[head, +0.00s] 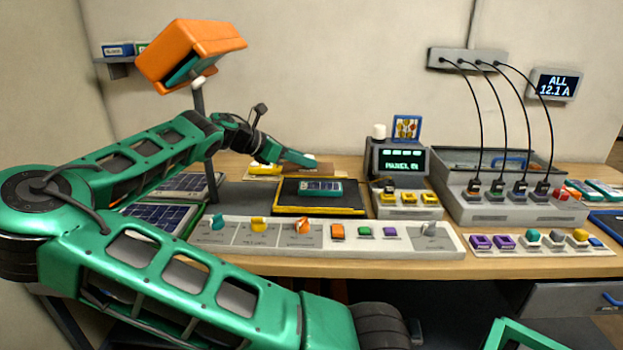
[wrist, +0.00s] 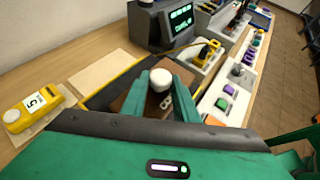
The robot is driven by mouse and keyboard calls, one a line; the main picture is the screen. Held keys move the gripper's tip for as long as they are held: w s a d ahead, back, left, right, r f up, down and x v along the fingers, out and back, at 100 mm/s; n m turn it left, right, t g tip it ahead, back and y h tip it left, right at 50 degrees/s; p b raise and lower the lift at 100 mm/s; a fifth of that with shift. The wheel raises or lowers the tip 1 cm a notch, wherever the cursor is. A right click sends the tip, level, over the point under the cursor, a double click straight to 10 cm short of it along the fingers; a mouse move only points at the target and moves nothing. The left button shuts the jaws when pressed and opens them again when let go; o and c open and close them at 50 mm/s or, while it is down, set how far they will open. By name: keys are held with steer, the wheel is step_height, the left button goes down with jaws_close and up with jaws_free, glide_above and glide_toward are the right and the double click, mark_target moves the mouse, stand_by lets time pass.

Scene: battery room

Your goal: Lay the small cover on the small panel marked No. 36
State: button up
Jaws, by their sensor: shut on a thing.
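My gripper (wrist: 162,88) is shut on the white knob (wrist: 160,75) of a small brown cover (wrist: 134,97). The knob sits between its two green fingers. In the head view my gripper (head: 306,160) is at the back of the bench, and only a brown strip of the cover (head: 326,168) shows beside it. A small dark-blue panel (head: 322,187) in a green frame lies on a black mat (head: 290,201) with a yellow edge, in front of the gripper. Its number cannot be read. In the wrist view the cover and fingers hide much of the mat.
A yellow device marked 5 (wrist: 36,105) and a tan board (wrist: 107,70) lie to the left in the wrist view. A dark display unit (head: 397,160) stands right of the mat. A switch strip (head: 330,245) runs along the front. Larger panels (head: 155,215) lie at left.

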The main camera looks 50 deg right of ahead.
mark_target(290, 168)
steer(key=d+f, duration=0.1)
steer(key=d, duration=0.1)
steer(key=d+f, duration=0.1)
steer(key=d, duration=0.1)
steer(key=d+f, duration=0.1)
steer(key=d, duration=0.1)
steer(key=shift+w+f, duration=0.15)
steer(key=shift+f, duration=2.2)
steer(key=shift+f, duration=0.1)
steer(key=o, duration=1.1)
steer(key=v, duration=1.2)
